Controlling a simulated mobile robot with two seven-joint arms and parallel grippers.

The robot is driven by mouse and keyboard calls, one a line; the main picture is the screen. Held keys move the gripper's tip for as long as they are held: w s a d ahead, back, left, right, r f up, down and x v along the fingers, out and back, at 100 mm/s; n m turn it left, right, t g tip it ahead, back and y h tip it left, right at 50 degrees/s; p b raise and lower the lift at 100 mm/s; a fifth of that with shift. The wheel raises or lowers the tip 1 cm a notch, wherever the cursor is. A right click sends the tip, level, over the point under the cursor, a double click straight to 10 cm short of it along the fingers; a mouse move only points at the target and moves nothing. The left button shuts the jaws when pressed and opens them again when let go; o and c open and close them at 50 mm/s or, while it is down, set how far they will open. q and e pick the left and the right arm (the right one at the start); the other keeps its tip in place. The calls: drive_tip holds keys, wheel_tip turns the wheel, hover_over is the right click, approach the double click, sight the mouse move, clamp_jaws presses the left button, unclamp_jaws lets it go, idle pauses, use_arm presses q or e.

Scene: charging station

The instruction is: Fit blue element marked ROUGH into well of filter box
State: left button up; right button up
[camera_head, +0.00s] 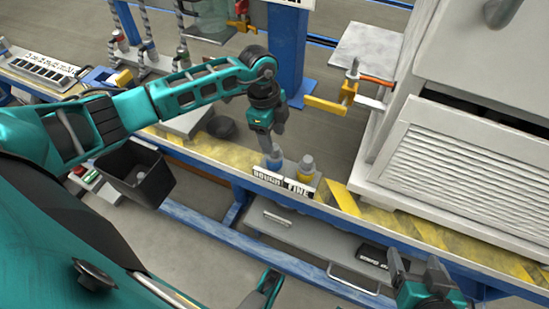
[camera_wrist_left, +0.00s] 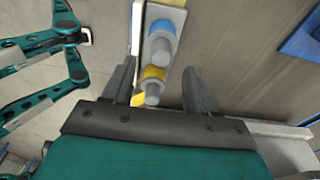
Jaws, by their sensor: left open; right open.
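The blue element (camera_head: 274,160) stands upright in a small grey holder, behind a label strip (camera_head: 283,183) reading ROUGH and FINE. A yellow element (camera_head: 304,172) stands beside it, on the FINE side. My left gripper (camera_head: 270,143) is above the holder, close to the blue element. In the left wrist view, its fingers (camera_wrist_left: 160,88) are open and empty. The yellow element (camera_wrist_left: 153,74) shows between them and the blue element (camera_wrist_left: 161,33) lies beyond. My right gripper (camera_head: 420,268) is open and empty at lower right. I cannot tell which thing is the filter box.
A white louvred cabinet (camera_head: 455,165) with a dark opening stands at right. A blue post (camera_head: 287,50) and a yellow arm (camera_head: 325,105) are behind the holder. A black bin (camera_head: 137,178) is at left.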

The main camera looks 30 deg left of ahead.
sight(275, 146)
use_arm(q)
drive_tip(key=f, duration=0.1)
drive_tip(key=f+b, duration=0.1)
drive_tip(key=f, duration=0.3)
drive_tip(key=shift+w+d+b, duration=0.1)
drive_tip(key=shift+d+b, duration=0.15)
drive_tip(key=shift+b, duration=0.15)
clamp_jaws()
